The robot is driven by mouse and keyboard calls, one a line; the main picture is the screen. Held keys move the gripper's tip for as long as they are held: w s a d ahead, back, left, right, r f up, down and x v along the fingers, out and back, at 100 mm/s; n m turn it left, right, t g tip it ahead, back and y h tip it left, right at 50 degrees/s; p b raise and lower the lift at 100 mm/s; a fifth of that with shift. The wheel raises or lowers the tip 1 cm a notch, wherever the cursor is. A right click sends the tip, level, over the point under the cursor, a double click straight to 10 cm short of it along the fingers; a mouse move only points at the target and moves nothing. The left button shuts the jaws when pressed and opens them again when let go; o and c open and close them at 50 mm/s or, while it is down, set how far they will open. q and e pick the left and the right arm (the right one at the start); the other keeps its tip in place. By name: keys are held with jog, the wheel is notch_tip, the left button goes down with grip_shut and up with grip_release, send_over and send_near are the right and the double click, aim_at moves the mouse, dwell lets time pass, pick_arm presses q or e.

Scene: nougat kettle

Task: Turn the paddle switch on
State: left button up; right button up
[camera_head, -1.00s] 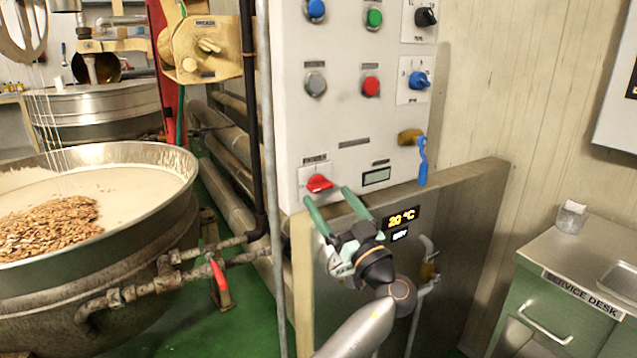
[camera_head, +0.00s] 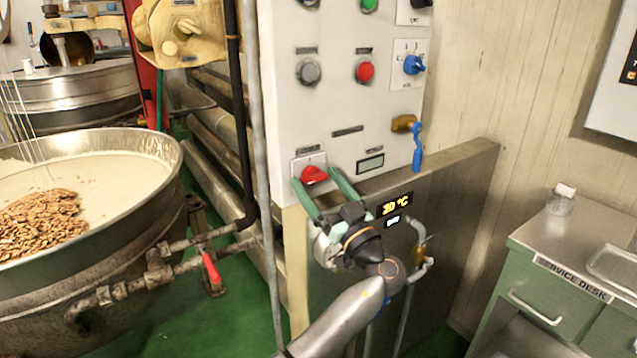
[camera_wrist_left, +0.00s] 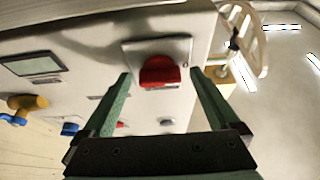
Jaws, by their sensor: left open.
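The paddle switch (camera_head: 313,175) is a red paddle on a small white plate, low on the left of the white control panel. It also shows in the left wrist view (camera_wrist_left: 160,70), straight ahead between the fingers. My left gripper (camera_head: 314,178) is open, its two green fingers reaching up to the panel with one tip on each side of the red paddle. In the left wrist view the gripper (camera_wrist_left: 161,77) has clear gaps between each finger and the paddle. Whether the tips touch the plate cannot be told. My right gripper is not in view.
The panel (camera_head: 290,110) carries a grey button (camera_head: 308,72), a red button (camera_head: 364,72), a blue knob (camera_head: 413,65) and a small display (camera_head: 370,163). A blue-handled valve (camera_head: 417,148) sticks out at right. A kettle (camera_head: 160,180) stands left, a service desk (camera_head: 575,250) right.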

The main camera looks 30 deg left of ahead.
pick_arm(q)
jog(key=c, duration=1.4)
